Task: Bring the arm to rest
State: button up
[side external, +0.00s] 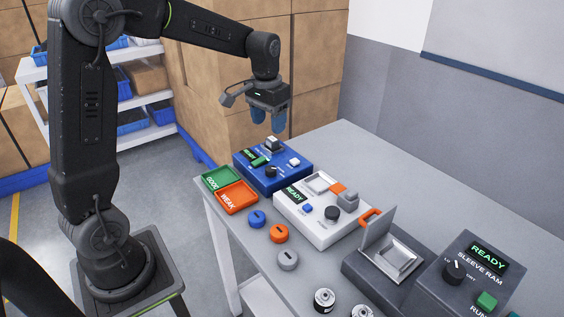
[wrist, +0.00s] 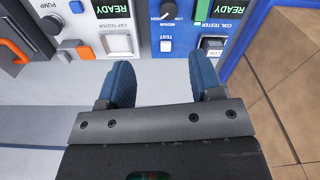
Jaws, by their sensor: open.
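My gripper (side external: 268,120) hangs above the far end of the table, over the back edge of the blue coil tester (side external: 292,178). Its two blue fingers point down, apart, with nothing between them. In the wrist view my gripper (wrist: 164,82) shows both blue fingertips spread, with the blue coil tester (wrist: 183,42) and the white cap tester (wrist: 97,20) beyond them. A light block (side external: 272,144) sits on top of the blue tester, below the fingers and apart from them.
Green GOOD and orange WEAK trays (side external: 236,197) lie at the table's left edge. Blue, orange and grey round caps (side external: 278,233) lie in front. The sleeve ram (side external: 470,272) stands at the near right. Stacked cartons (side external: 325,60) rise behind my gripper. The table's right rear is clear.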

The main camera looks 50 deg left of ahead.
jog(key=s+d+r+m+t, duration=0.1)
jog(key=s+d+r+t, duration=0.1)
jog(key=s+d, duration=0.4)
jog(key=s+d+r+m+t, duration=0.1)
jog(key=s+d, duration=0.6)
jog(key=s, duration=0.7)
jog(key=shift+s+r+t, duration=0.25)
jog(key=shift+r+t, duration=0.4)
jog(key=shift+t, duration=0.45)
